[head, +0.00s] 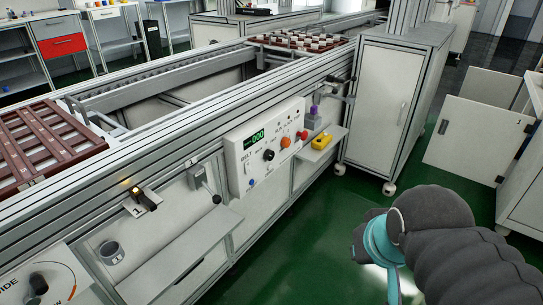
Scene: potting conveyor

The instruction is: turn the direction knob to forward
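The white control panel (240,165) is on the front side of the conveyor, near the middle of the head view. It has a green-lit display (254,139), a black knob (268,155), an orange knob (286,142) and a red button (303,134). The lettering is too small to tell which knob sets direction, or where it points. Another black knob (38,284) is on a dial plate at the lower left, with partly visible lettering ending in "IDE". My arm, in a dark ribbed sleeve with teal parts, is at the lower right, well apart from the panel. No gripper fingers show.
A white cabinet (385,100) stands beyond. Green floor (310,240) is clear before the panel.

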